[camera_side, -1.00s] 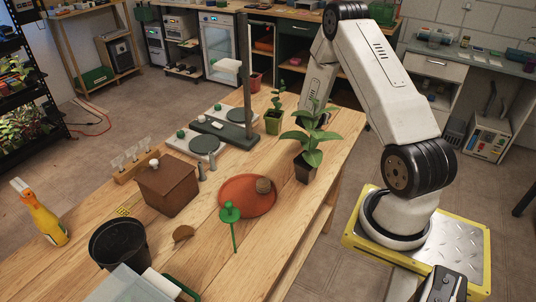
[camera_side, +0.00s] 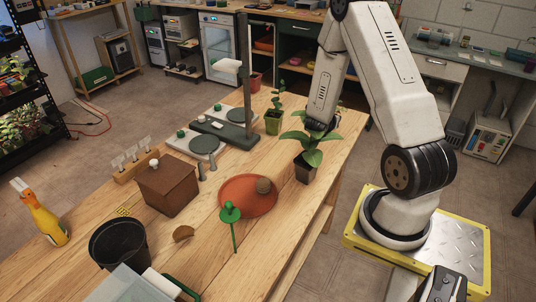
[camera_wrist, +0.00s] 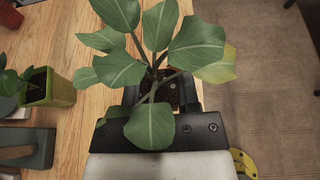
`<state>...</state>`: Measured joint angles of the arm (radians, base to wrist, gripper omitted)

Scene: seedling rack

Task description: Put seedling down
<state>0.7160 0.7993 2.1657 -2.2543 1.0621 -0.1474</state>
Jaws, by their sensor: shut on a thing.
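The seedling has broad green leaves and stands upright in a dark square pot (camera_side: 305,168) near the right edge of the wooden table. In the side view I cannot tell whether the pot's base touches the tabletop. My gripper (camera_side: 318,127) is among the leaves, above and behind the pot. The wrist view shows the seedling's leaves (camera_wrist: 195,43) over the pot and its dark soil. My gripper (camera_wrist: 160,110) is shut on the seedling's pot there, with its fingers mostly hidden by leaves.
A second seedling in a green pot (camera_side: 273,123) stands behind. A brown box (camera_side: 167,190) and a stand with round plates (camera_side: 235,130) are farther left. The front right tabletop is clear.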

